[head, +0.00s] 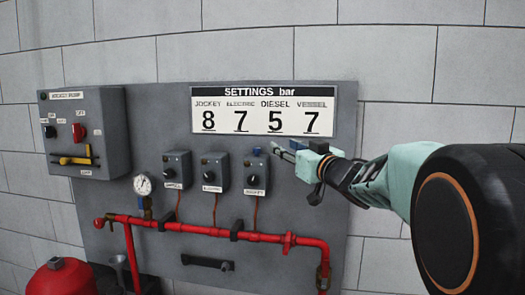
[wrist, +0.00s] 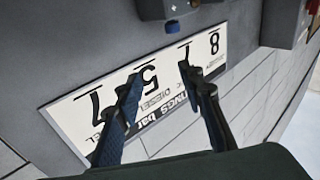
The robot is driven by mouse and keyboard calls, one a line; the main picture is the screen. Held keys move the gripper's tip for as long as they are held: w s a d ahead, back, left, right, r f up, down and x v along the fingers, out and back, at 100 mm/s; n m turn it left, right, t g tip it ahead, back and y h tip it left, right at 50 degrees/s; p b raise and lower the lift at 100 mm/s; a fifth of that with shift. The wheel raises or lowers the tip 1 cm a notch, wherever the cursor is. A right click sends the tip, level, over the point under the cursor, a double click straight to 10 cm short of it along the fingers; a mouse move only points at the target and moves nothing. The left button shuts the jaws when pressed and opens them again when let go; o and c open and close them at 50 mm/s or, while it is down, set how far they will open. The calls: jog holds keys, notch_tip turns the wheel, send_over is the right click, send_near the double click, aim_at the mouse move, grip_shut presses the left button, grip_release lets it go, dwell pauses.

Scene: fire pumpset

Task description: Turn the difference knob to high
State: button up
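Three small grey switch boxes are on the panel: left (head: 177,170), middle (head: 215,172) and right (head: 256,175). Each has a black front knob; their small labels are hard to read. A small blue knob (head: 256,152) sits on top of the right box and also shows in the wrist view (wrist: 172,26). I cannot read which knob is marked difference, nor its setting. My gripper (head: 284,149) is just right of the right box, in front of the panel. In the wrist view its two fingers (wrist: 160,75) are apart and empty, short of the blue knob.
The settings board (head: 262,109) reads 8, 7, 5, 7 above the boxes. A grey control box (head: 84,130) with red and yellow handles is at left. Red pipes (head: 225,234) and a gauge (head: 142,184) are below. The wall at right is clear.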

aim_at(259, 152)
jog(key=w+a+f, duration=0.1)
jog(key=w+a, duration=0.1)
jog(key=w, duration=0.1)
jog(key=w+a+f+g+y+p, duration=0.1)
jog(key=w+a, duration=0.2)
jog(key=w+a+f+g, duration=0.1)
jog(key=w+a, duration=0.1)
jog(key=w, duration=0.1)
jog(key=shift+w+a+f+n+p, duration=0.1)
jog(key=shift+a+f+n+p, duration=0.05)
jog(key=shift+a+n+p, duration=0.2)
jog(key=shift+y, duration=0.3)
jog(key=shift+c, duration=0.3)
grip_shut()
